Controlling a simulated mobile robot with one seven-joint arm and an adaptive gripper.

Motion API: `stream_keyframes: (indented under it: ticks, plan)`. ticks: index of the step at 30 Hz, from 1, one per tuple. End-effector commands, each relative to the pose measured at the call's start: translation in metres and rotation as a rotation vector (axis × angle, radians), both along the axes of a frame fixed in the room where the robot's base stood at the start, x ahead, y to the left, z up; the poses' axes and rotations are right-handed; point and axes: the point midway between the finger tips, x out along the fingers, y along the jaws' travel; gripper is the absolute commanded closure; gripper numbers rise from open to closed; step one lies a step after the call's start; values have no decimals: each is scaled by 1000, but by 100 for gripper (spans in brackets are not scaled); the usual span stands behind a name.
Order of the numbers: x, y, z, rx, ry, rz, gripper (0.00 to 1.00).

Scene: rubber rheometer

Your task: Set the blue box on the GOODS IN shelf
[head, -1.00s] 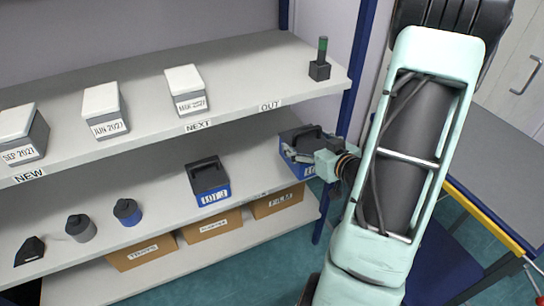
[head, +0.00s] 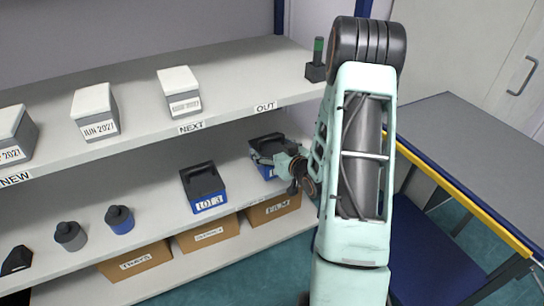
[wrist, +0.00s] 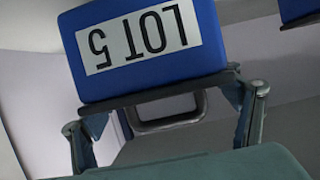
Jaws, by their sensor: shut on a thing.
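The blue box (head: 265,171) has a black top with a handle and is partly hidden behind my gripper. In the wrist view the box (wrist: 200,60) fills the top, its LOT 5 label upside down. My gripper (head: 277,160) is shut on its black handle; the fingers show in the wrist view (wrist: 165,120). The box is at the right part of the middle shelf (head: 150,205), under the OUT label. I cannot tell if it touches the shelf. No GOODS IN label is readable.
A blue LOT 3 box (head: 206,203) stands left of the held box. Two round containers (head: 69,236) (head: 119,219) stand further left. The upper shelf (head: 230,100) above carries white-lidded boxes and a green-topped device (head: 316,62). Cardboard boxes (head: 207,239) sit below. A grey table (head: 470,150) is at right.

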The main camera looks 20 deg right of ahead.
Motion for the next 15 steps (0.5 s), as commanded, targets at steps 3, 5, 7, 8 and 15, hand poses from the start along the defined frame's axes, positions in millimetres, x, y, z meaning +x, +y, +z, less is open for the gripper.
stream_keyframes:
  ticks: [3, 5, 7, 8, 15]
  plan:
    - [0, 0, -21, 1, -1, 1, 68]
    - [0, 0, -27, 0, -3, 1, 68]
    - [0, 0, -28, -2, -5, 1, 68]
    - [0, 0, -28, -2, -6, 1, 68]
    - [0, 0, -29, -2, -5, 1, 68]
